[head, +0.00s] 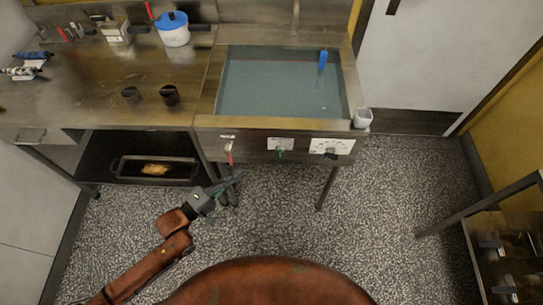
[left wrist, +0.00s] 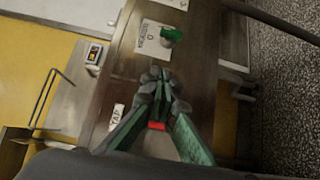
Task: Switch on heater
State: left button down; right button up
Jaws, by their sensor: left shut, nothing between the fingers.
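The heater switch is likely the green knob (head: 280,153) on a white plate on the tank's front panel. It also shows as a green knob (left wrist: 171,36) beside small lettering in the left wrist view; its setting is too small to tell. My left gripper (head: 237,176) is shut and empty, in front of and below the panel, left of the knob. In the left wrist view the closed fingertips (left wrist: 160,76) lie below the knob in the picture, apart from it. My right gripper is not in view.
A red-handled tap (head: 229,155) hangs from the panel near my left gripper. A white dial (head: 330,147) sits right of the knob. The water-filled tank (head: 285,85) is above, with a white cup (head: 362,118) at its corner. The floor in front is clear.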

pick_arm(q)
jog(key=shift+a, duration=0.1)
jog(key=b, duration=0.3)
send_near(279, 151)
jog(key=w+d, duration=0.2)
jog(key=w, duration=0.1)
jog(key=w+d+f, duration=0.1)
jog(key=shift+w, duration=0.35)
jog(key=shift+d, duration=0.5)
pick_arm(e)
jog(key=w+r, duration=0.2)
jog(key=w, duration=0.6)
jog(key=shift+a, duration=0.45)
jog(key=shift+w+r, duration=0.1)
pick_arm(q)
jog(key=shift+d, duration=0.15)
jog(key=shift+r, duration=0.1)
